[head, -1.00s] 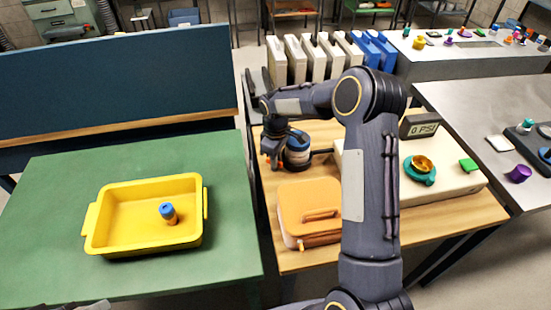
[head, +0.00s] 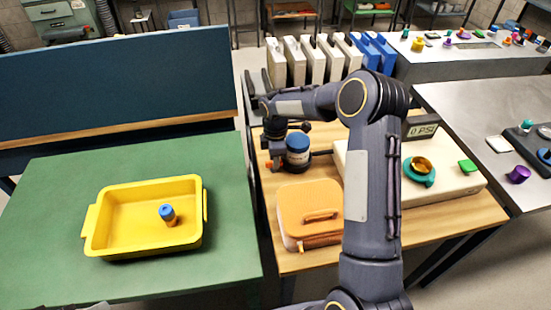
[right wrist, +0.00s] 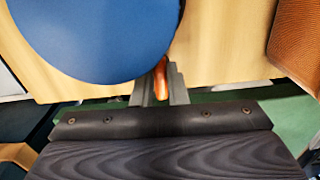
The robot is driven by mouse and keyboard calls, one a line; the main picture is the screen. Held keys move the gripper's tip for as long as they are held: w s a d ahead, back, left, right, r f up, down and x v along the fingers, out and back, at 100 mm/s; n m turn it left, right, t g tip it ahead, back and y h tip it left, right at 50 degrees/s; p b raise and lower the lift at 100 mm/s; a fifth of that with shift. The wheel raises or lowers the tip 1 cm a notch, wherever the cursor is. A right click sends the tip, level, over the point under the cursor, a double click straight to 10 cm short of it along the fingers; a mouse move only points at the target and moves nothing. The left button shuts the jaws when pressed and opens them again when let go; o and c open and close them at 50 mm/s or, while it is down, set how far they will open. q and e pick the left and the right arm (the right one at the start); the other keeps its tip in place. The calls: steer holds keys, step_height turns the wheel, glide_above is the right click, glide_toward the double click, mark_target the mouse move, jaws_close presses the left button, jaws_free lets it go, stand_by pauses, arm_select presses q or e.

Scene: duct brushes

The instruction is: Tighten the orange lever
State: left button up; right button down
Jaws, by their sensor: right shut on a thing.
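The orange lever (right wrist: 161,78) shows in the right wrist view as a short orange piece between my right gripper's fingers (right wrist: 162,88), which are shut on it. Only a small orange bit of the lever shows there; the gripper hides the rest. The blue cap (right wrist: 95,35) fills the upper left of the right wrist view, close to the fingers. My left gripper cannot be made out.
An orange case (head: 308,200) lies in front of the cylinder. A pale unit (head: 455,183) with a gauge reading 0 PSI (head: 422,130) stands to the right. A yellow tray (head: 115,240) with a small blue-topped piece (head: 167,213) is on the green table (head: 50,200).

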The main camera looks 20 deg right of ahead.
stand_by(0.4)
steer(key=c, duration=1.7)
jaws_free()
steer(key=shift+r, duration=3.95)
